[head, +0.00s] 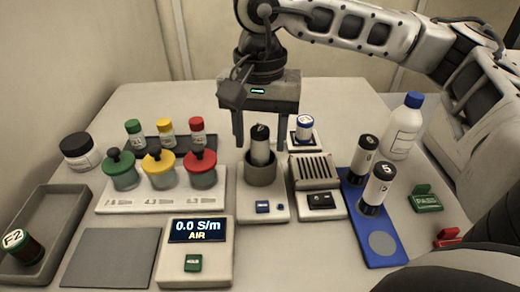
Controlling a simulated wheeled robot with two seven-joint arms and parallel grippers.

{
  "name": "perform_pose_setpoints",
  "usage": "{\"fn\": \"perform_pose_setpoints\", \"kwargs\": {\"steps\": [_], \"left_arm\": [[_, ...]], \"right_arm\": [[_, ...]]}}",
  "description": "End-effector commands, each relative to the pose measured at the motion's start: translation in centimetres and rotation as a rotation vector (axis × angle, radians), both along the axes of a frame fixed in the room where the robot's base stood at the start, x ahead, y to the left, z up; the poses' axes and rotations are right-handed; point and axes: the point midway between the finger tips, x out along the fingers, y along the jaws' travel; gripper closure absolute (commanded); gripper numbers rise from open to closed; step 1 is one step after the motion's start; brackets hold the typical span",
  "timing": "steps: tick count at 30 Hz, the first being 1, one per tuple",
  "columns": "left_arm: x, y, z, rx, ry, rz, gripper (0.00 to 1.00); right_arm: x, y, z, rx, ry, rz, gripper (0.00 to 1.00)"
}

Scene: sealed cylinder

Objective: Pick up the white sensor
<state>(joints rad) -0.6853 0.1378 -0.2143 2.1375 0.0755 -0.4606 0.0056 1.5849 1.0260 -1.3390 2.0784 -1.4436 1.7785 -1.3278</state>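My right gripper (266,146) comes down from the top of the head view with its two fingers apart. Gaps show on both sides, and nothing is gripped. The cup sits on a white base with a small blue label. No part is clearly marked as the white sensor; I cannot tell whether this cylinder is it. A white meter (197,262) reads "0.0 S/m AIR". My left gripper is out of view.
Lidded jars (160,168) and small vials stand on the left. A blue tray (385,245) holds two cylinders. A white bottle (403,128) stands behind. A grey mat (110,257) is bare.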

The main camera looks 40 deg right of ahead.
Motion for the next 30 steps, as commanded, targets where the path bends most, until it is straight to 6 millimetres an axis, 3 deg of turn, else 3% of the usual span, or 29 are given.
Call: {"fn": "perform_pose_setpoints", "kwargs": {"steps": [1, 4, 5, 17, 24, 30], "left_arm": [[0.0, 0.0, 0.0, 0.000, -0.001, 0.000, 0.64], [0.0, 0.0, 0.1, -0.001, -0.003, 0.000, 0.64], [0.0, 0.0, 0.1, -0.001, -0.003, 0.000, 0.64], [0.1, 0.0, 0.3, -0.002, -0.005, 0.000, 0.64], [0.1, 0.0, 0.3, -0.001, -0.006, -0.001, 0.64], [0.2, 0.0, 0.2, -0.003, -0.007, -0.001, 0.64]], "right_arm": [[0.0, 0.0, 0.0, 0.000, 0.000, 0.000, 0.65], [0.0, 0.0, 0.0, 0.000, 0.000, 0.000, 0.93], [0.0, 0.0, 0.0, 0.000, 0.000, 0.000, 0.98], [0.1, 0.0, 0.6, 0.001, -0.002, 0.000, 1.00], [0.0, 0.1, 3.5, 0.000, -0.004, 0.001, 1.00], [-2.5, 1.3, 6.6, 0.000, -0.006, 0.004, 1.00]]}}
